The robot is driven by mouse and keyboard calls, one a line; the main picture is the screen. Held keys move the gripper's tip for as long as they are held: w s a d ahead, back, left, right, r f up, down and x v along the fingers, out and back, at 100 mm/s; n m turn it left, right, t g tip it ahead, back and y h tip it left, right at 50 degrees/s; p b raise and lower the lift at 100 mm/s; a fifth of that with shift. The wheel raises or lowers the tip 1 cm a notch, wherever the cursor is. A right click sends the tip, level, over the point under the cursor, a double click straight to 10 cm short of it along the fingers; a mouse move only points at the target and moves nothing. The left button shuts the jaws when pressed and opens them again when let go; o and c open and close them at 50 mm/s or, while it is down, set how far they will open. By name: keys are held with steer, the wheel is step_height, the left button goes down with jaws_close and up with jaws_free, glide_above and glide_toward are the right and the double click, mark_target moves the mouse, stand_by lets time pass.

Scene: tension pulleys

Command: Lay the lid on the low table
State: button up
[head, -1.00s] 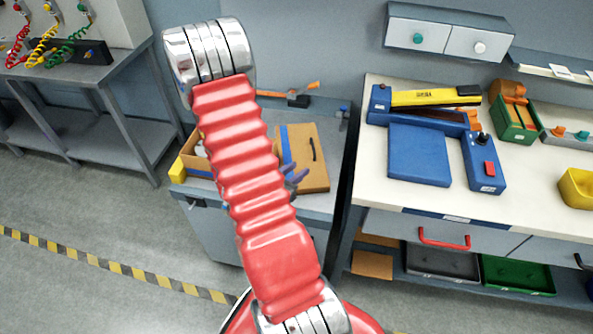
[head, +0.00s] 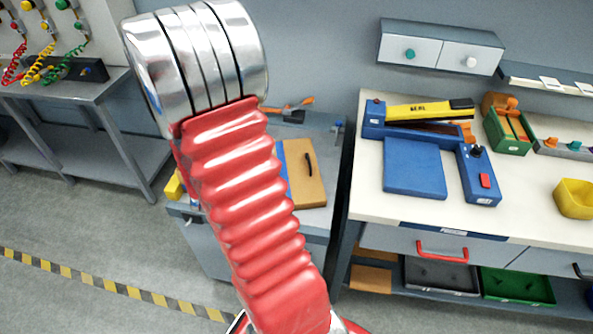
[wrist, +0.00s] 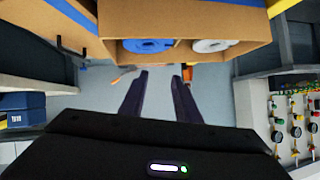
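The lid (head: 308,173) is a flat brown cardboard panel with a black handle and a blue strip along its left edge. It lies on the low table (head: 318,219), behind my arm in the head view. In the wrist view the lid (wrist: 45,20) is at the upper left, with its black handle towards the fingers. My gripper (wrist: 160,76) shows two dark fingers spread apart with nothing between them, clear of the handle. My arm hides the gripper in the head view. An open cardboard box (wrist: 190,22) with a blue roll and a white roll fills the top of the wrist view.
An orange-handled tool (head: 288,108) lies at the low table's back. A white-topped workbench (head: 400,215) with a blue device (head: 414,168) stands to the right. A grey bench (head: 90,95) with coiled hoses stands at the left. Striped floor tape (head: 110,286) crosses in front.

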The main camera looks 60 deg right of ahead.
steer(key=w+a+r+n+t+y, duration=0.1)
steer(key=w+a+r+n+y, duration=0.2)
steer(key=a, duration=0.5)
steer(key=w+a+r+n+t+y, duration=0.1)
steer(key=a+r+n+y, duration=0.1)
steer(key=a+r, duration=0.45)
steer(key=w+a+r+n+t+y, duration=0.1)
steer(key=w+a+r+n+y, duration=0.15)
steer(key=a, duration=0.65)
steer(key=s+a+r+n+g+y, duration=0.1)
steer(key=s+a+r+n, duration=0.2)
steer(key=s+a, duration=0.3)
steer(key=s+a+r+n+g+y, duration=0.2)
steer(key=s+a+r+n, duration=0.2)
steer(key=s, duration=0.8)
steer(key=shift+s+a+r, duration=0.4)
steer(key=shift+a+r, duration=0.05)
steer(key=shift+a, duration=0.4)
steer(key=shift+s+n, duration=0.1)
steer(key=shift+n, duration=0.15)
